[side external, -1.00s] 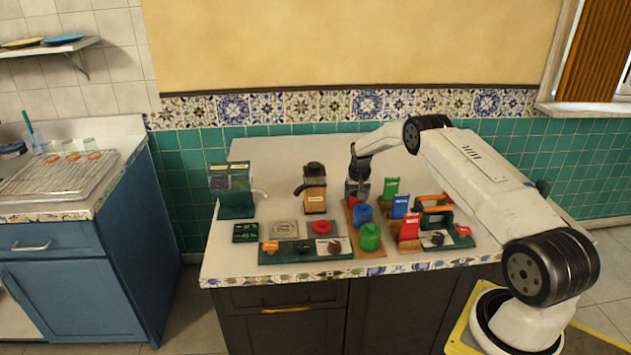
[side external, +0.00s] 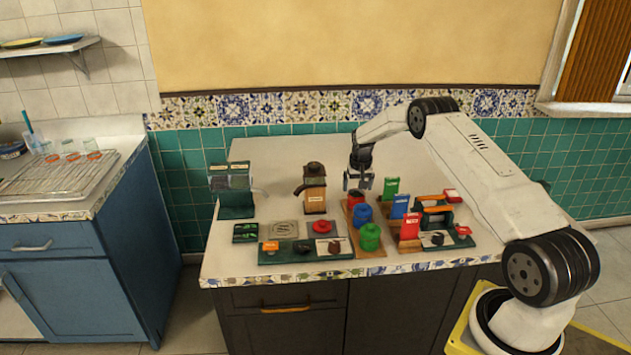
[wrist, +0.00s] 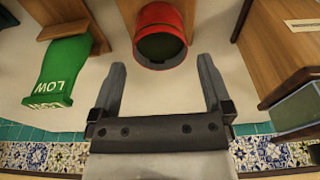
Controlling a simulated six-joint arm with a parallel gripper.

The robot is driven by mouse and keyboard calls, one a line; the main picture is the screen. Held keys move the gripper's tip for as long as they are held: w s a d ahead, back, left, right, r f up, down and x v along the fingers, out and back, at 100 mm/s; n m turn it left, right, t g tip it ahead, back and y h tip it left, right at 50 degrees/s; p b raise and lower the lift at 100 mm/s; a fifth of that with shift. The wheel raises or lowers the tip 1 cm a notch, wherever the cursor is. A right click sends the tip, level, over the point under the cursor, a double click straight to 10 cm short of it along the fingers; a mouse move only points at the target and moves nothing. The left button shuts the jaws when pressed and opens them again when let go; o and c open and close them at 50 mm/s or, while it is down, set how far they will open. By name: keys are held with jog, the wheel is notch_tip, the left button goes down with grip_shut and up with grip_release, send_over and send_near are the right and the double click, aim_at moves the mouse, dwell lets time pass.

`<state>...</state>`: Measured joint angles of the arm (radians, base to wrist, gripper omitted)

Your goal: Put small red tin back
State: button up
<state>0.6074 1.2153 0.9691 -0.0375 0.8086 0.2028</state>
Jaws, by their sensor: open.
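The small red tin (side external: 355,199) stands upright at the back end of a wooden tray (side external: 375,254), behind the blue tin (side external: 362,213) and the green tin (side external: 370,237). In the wrist view the red tin (wrist: 161,35) shows with its round dark end toward me, just beyond my fingertips. My gripper (side external: 358,184) is open and empty, above and slightly behind the red tin. The wrist view shows clear space between its spread fingers (wrist: 161,66). The tin's foot is partly hidden by the blue tin.
A brown wooden box (side external: 314,190) and a green dispenser (side external: 232,190) stand left. The counter behind is clear.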

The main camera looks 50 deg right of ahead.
notch_tip(320, 180, up, 8)
jog(key=shift+s+a, duration=0.45)
dwell(0.5)
jog(key=s+a+r+n, duration=0.2)
jog(key=a+r, duration=0.1)
jog(key=a, duration=0.8)
jog(key=s+a+r+n, duration=0.3)
jog(key=a, duration=0.7)
jog(key=s+a+n+t+y, duration=0.1)
jog(key=s+a+n, duration=0.3)
jog(key=s+a, duration=1)
jog(key=s, duration=0.3)
jog(key=shift+s+a, duration=0.25)
